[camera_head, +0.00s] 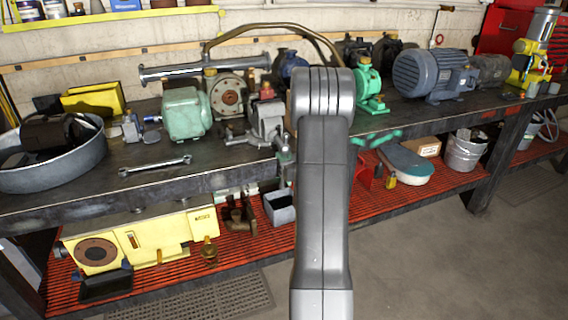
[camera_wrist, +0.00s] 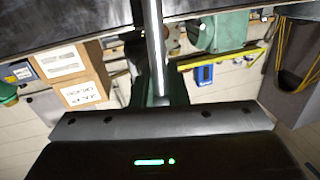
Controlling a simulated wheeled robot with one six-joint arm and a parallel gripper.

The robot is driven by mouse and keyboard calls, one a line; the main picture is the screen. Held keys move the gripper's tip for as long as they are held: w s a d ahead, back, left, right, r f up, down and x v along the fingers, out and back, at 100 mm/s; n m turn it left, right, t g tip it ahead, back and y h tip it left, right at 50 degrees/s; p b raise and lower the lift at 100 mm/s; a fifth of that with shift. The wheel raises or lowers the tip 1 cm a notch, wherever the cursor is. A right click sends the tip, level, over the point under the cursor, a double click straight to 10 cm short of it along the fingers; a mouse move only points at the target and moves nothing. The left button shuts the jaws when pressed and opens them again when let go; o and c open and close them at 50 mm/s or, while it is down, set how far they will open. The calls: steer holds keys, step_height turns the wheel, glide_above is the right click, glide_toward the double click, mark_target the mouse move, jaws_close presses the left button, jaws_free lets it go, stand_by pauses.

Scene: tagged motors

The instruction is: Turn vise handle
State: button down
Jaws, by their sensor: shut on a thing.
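The grey vise (camera_head: 266,122) is mounted at the front edge of the workbench, just left of my arm, which hides part of it. In the wrist view a bright metal rod, the vise handle (camera_wrist: 154,35), runs down the middle towards my gripper (camera_wrist: 157,98). My gripper is shut on the handle; the exact contact is dark and partly hidden. In the head view my gripper is hidden behind my arm.
The workbench (camera_head: 70,201) carries a green motor (camera_head: 187,114) left of the vise and a blue-grey motor (camera_head: 425,75) to the right. A wrench (camera_head: 155,166) lies near the front edge. A red lower shelf (camera_head: 340,215) holds a yellow machine (camera_head: 140,241). The floor at right is clear.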

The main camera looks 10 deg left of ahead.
steer(key=shift+n+b, duration=0.4)
steer(key=c, duration=1.5)
jaws_free()
steer(key=shift+d, duration=0.1)
steer(key=b+v, duration=0.1)
steer(key=v, duration=1.2)
steer(key=shift+s+d+b, duration=0.25)
steer(key=shift+s+b, duration=0.05)
steer(key=shift+b, duration=0.05)
steer(key=shift+r, duration=0.15)
